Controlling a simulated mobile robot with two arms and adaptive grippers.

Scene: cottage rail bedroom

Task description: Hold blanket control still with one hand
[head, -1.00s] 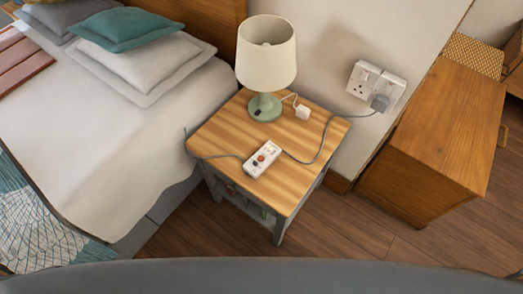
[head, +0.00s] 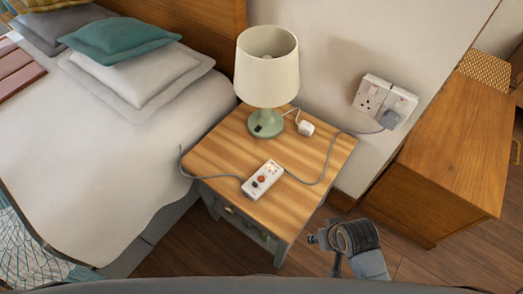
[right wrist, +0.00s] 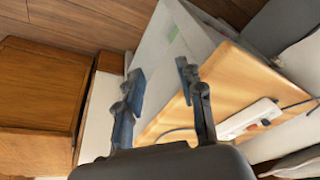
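The blanket control (head: 262,180) is a white box with dark and orange-red knobs. It lies flat on the wooden bedside table (head: 222,148), near its front, with grey cords running from both ends. It also shows in the right wrist view (right wrist: 250,118), beyond the right finger. My right gripper (head: 322,240) is low in front of the table's right corner, apart from the control. In the right wrist view its two fingers (right wrist: 160,82) stand wide apart with nothing between them. My left gripper is not in view.
A lamp (head: 267,70) with a green base and a white plug adapter (head: 306,129) stand at the table's back. A cord runs to the wall socket (head: 384,100). The bed (head: 110,160) is left; a wooden cabinet (head: 445,160) is right. Floor shows between table and cabinet.

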